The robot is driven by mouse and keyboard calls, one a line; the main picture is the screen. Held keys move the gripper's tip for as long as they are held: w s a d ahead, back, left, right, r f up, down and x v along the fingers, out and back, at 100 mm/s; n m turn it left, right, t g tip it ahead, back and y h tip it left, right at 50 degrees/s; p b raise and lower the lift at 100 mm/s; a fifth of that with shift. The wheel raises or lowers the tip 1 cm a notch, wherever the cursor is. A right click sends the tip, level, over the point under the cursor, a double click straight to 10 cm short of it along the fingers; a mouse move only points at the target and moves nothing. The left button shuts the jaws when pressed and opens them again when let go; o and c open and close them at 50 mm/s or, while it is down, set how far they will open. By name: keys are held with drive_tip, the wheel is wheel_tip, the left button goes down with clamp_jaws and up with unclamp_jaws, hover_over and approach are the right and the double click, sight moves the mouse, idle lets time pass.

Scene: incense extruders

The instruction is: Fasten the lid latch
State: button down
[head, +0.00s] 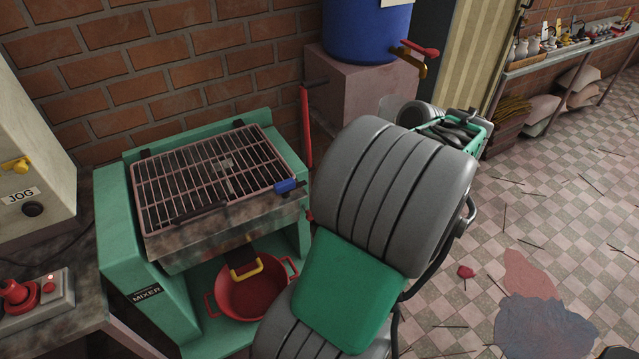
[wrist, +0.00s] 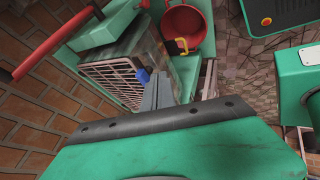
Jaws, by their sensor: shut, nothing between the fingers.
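The green mixer (head: 118,215) stands against the brick wall. Its barred metal lid (head: 215,175) lies flat over the top, with a dark handle bar along the front edge. The blue latch tab (head: 287,186) is at the lid's front right corner; I cannot tell whether it is engaged. In the wrist view the lid (wrist: 112,85) is seen from the side, with the blue latch (wrist: 143,76) at its corner. My gripper (wrist: 158,80) is shut and empty, its tips just beside the latch; contact is unclear. In the head view my arm hides the gripper.
A red pan (head: 255,292) sits beneath the mixer, below a yellow-edged spout (head: 245,268). A red lever (head: 305,125) stands at the mixer's right rear. A blue barrel (head: 365,30) stands on a pink block behind. The control box (head: 45,290) is at left; tiled floor lies at right.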

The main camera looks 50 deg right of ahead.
sight(291, 187)
drive_tip(key=w+f, duration=0.2)
drive_tip(key=w, duration=0.1)
drive_tip(key=w+f, duration=0.3)
drive_tip(key=w+a+f+p, duration=0.1)
drive_tip(key=w+f, duration=0.1)
drive_tip(key=w, duration=0.1)
drive_tip(key=shift+f, duration=0.2)
drive_tip(key=shift+w+d+n, duration=0.1)
drive_tip(key=shift+n, duration=0.2)
